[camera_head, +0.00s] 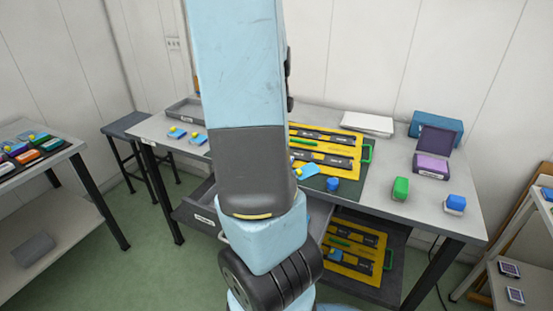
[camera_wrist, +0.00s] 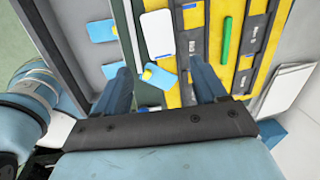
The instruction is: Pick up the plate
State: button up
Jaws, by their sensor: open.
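I cannot tell for sure which flat piece is the plate. In the wrist view a white rectangular plate (camera_wrist: 158,33) lies by the left edge of a yellow board. A small blue plate with a yellow tab (camera_wrist: 160,78) lies below it, between my fingers in the picture. In the head view a blue plate (camera_head: 308,172) lies by the yellow board. My gripper (camera_wrist: 160,66) is open with nothing between its fingers, seemingly above the table. My arm hides it in the head view.
The yellow board (camera_head: 335,146) with black bars and a green bar lies on the table. A drawer (camera_head: 197,217) is open below. A side table stands left.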

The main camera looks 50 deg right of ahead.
jog(key=f, duration=0.5)
jog(key=d+f, duration=0.1)
jog(key=f, duration=0.1)
jog(key=shift+w+f, duration=0.25)
jog(key=shift+f, duration=0.05)
jog(key=shift+w+d+f, duration=0.15)
jog(key=shift+f, duration=0.75)
jog(key=shift+w+d+f, duration=0.15)
jog(key=shift+d+f, duration=0.05)
jog(key=shift+f, duration=0.75)
jog(key=shift+w+d+f, duration=0.15)
jog(key=shift+f, duration=0.75)
jog(key=shift+r, duration=0.1)
jog(key=c, duration=1.3)
jog(key=shift+o, duration=0.2)
jog(key=shift+r, duration=0.1)
